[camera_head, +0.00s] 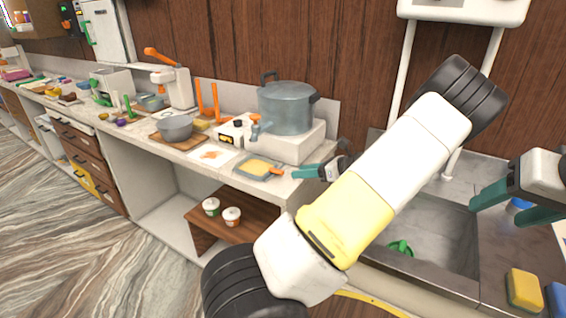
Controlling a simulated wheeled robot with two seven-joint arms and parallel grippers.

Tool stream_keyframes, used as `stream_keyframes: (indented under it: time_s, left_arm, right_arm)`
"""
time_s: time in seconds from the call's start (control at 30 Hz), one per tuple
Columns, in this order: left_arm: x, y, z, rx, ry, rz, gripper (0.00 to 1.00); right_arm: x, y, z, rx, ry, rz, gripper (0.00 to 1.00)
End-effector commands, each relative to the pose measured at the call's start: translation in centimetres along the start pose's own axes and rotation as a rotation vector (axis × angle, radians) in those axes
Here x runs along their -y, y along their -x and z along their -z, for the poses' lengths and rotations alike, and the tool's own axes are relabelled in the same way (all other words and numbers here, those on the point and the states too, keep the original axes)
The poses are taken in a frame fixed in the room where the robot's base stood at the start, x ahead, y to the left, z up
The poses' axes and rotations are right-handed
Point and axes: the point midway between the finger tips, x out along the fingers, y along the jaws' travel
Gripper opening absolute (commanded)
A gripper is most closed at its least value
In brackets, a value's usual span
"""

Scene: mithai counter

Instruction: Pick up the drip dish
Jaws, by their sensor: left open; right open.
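My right gripper (496,214) is open and empty over the right side of the sink, far from the dish.
The grey-blue pot (287,108) stands on a white block (298,146) behind the dish. A white sheet (208,157) and a grey bowl (173,128) lie to the left. My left arm crosses in front of the sink (440,245). A yellow sponge (524,290) is at lower right.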

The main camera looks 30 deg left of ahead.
Motion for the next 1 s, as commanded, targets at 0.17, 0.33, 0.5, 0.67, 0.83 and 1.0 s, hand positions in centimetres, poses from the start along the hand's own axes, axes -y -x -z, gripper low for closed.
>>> stream_keyframes:
  time_s: [0.17,0.33,0.5,0.67,0.83,1.0]
  left_arm:
    - [0.2,-1.7,-0.1,0.018,-0.015,0.0,0.41]
    - [0.2,-3.6,-0.2,0.016,-0.014,0.001,0.41]
    - [0.2,-6.3,-0.5,0.015,-0.013,0.0,0.41]
    - [0.2,-7.7,-0.5,0.014,-0.012,0.002,0.41]
    - [0.2,-7.8,-0.5,0.013,-0.011,0.003,0.41]
    - [0.2,-7.7,-0.5,0.013,-0.011,0.003,0.2]
  right_arm:
    - [0.0,0.0,0.0,0.0,0.0,0.0,0.57]
    - [0.0,0.0,0.0,0.0,0.0,0.0,0.57]
    - [0.0,0.0,0.0,0.0,0.0,0.0,0.57]
    - [0.0,0.0,0.0,0.0,0.0,0.0,0.57]
    - [0.0,0.0,0.0,0.0,0.0,0.0,0.57]
    - [0.0,0.0,0.0,0.0,0.0,0.0,0.57]
